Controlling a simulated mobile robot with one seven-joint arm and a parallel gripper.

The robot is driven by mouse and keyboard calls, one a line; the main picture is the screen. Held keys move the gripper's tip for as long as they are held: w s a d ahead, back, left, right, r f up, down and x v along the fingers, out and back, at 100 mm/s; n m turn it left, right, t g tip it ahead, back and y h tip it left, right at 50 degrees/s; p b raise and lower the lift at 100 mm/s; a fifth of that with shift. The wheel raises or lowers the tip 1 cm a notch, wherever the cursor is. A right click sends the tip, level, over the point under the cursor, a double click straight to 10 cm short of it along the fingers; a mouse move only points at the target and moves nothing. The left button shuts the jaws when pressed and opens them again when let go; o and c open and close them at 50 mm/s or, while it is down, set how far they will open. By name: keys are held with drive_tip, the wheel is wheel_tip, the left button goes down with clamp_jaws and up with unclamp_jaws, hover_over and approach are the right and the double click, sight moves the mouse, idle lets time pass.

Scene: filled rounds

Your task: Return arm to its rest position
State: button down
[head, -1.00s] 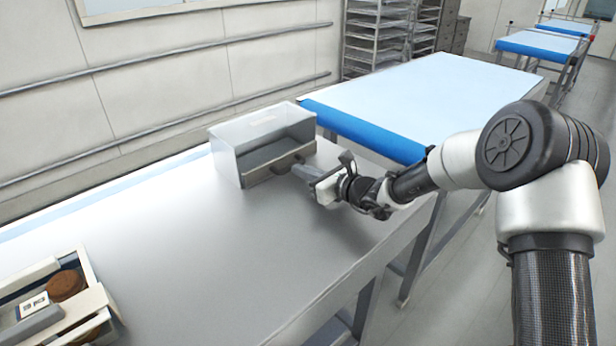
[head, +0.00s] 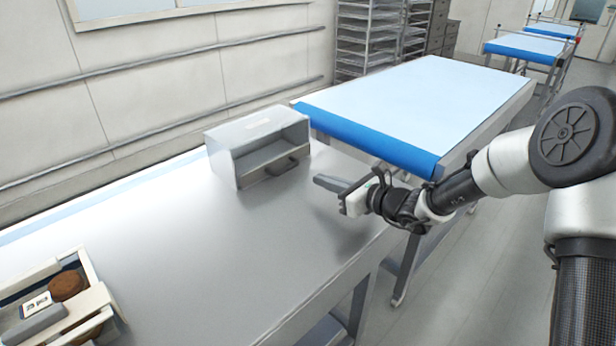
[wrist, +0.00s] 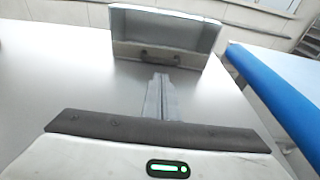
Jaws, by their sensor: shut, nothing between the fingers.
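My gripper (head: 330,184) is over the right part of the steel table (head: 215,255), with its fingers together and nothing between them. It points left, toward the grey box (head: 222,163) with an open front and a dark handle (head: 283,166). A gap shows between the fingertips and the box. In the wrist view my gripper (wrist: 160,80) shows as shut fingers pointing at the box (wrist: 165,22), whose handle (wrist: 148,56) lies just beyond the tips.
A wooden tray (head: 95,275) with a brown round piece (head: 67,285) and a small card (head: 36,304) stands at the lower left. A table with a blue edge (head: 370,138) stands behind my arm. Racks (head: 370,40) stand at the back. The middle of the steel table is clear.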

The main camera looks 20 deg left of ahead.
drive_tip(key=v, duration=0.3)
drive_tip(key=shift+s+d+r, duration=0.1)
drive_tip(key=shift+d, duration=0.1)
drive_tip(key=s+d+r+n+g+h+p, duration=0.2)
drive_tip(key=s+d+r+n+h, duration=0.1)
drive_tip(key=s+d+r+n, duration=0.35)
drive_tip(key=s+d+r+n+g+h+p, duration=0.2)
drive_tip(key=s+d+r+n+p, duration=0.15)
drive_tip(key=s+r+n, duration=0.45)
drive_tip(key=s+d+r+n+t+h+p, duration=0.1)
drive_tip(key=s+d+r+n+h, duration=0.1)
drive_tip(key=d, duration=0.6)
drive_tip(key=s+d+r+n+t+h+p, duration=0.1)
drive_tip(key=s+d+r+n+h, duration=0.1)
drive_tip(key=s+d, duration=0.5)
drive_tip(key=s+d+r+n+t+h+p, duration=0.1)
drive_tip(key=s+d+r+n+t+h, duration=0.1)
drive_tip(key=s+d+h, duration=0.3)
drive_tip(key=d+n, duration=0.1)
drive_tip(key=d, duration=0.3)
drive_tip(key=shift+r+n+h+p, duration=0.3)
drive_tip(key=shift+n, duration=0.05)
drive_tip(key=shift+d, duration=0.15)
